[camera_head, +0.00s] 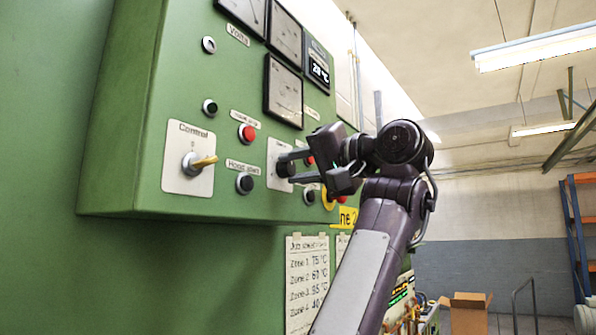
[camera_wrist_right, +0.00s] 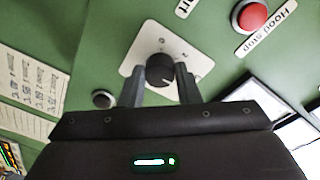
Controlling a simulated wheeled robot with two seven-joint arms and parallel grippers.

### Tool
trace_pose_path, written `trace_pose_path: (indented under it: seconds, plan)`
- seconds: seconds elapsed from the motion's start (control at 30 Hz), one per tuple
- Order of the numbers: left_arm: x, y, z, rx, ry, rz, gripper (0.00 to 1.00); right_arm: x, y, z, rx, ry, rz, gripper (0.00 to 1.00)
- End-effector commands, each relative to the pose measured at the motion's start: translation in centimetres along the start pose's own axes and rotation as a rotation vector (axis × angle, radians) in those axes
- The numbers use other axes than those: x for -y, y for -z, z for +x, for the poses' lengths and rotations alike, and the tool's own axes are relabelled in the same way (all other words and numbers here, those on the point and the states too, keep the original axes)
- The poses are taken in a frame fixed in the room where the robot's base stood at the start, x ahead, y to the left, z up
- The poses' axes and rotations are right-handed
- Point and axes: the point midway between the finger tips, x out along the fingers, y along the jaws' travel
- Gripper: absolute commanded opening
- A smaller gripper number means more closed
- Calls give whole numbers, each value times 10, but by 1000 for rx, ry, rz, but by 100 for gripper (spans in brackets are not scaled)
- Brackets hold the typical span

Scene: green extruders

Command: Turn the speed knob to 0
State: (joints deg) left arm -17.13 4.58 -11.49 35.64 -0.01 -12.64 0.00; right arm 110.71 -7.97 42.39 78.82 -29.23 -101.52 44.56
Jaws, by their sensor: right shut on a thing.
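The black round speed knob (camera_wrist_right: 160,69) sits on a white plate (camera_wrist_right: 135,63) on the green panel. A short white line shows on its face, pointing to the lower right in the right wrist view. Small marks are printed on the plate, too small to read surely. My right gripper (camera_wrist_right: 159,84) is shut on the knob, one finger on each side. In the head view my right gripper (camera_head: 290,168) reaches the panel from the right, and its fingers partly hide the knob and plate (camera_head: 275,150). My left gripper is not in view.
To the left on the panel are a Control switch (camera_head: 203,162) with a yellow lever, a black button (camera_head: 245,183) and a red button (camera_head: 247,133). Gauges (camera_head: 284,91) are above; paper notes (camera_head: 307,280) hang below.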

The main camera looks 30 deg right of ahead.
Motion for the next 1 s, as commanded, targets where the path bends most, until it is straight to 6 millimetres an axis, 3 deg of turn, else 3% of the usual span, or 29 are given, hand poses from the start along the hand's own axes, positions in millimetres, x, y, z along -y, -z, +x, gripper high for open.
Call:
trace_pose_path:
  seconds: [0.5, 1.0]
  plan:
    - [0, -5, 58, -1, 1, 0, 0, -7, -4, 0, -20, 30, -424, 7]
    - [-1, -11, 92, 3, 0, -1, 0, -6, -2, 0, -42, 67, -898, 7]
